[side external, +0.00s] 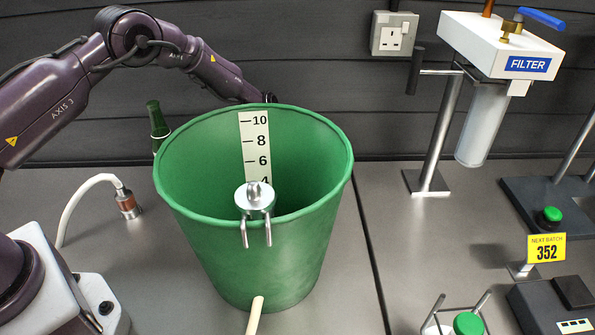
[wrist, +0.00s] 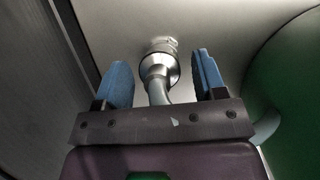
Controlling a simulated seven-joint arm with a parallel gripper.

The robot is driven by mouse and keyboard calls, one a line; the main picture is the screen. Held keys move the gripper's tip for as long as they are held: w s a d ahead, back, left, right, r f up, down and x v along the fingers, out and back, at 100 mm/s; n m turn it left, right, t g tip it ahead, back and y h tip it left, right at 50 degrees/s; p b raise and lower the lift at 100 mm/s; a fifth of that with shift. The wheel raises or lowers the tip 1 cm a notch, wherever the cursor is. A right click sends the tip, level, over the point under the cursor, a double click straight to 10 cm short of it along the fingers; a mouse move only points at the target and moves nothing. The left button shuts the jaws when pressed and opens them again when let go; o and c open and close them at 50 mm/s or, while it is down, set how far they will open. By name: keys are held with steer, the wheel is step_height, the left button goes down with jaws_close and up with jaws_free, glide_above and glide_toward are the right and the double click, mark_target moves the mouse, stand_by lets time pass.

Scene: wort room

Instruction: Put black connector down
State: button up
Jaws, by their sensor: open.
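In the wrist view a hose connector (wrist: 159,67), silvery with a dark ring, sits on the end of a pale grey hose (wrist: 156,94). It lies between the two blue fingers of my gripper (wrist: 162,62), which are spread apart with a gap on each side of it. The connector appears to rest on the grey worktop, though I cannot tell for sure. In the side view my arm reaches behind the green bucket (side external: 230,270), which hides my gripper and this connector.
The green bucket wall (wrist: 295,100) is close on the right in the wrist view. A green bottle (side external: 158,124) stands behind the bucket. A filter stand (side external: 428,182) is at right.

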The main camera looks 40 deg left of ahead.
steer(key=v, duration=1)
steer(key=shift+s+r, duration=0.15)
steer(key=shift+r, duration=0.1)
steer(key=shift+a, duration=0.1)
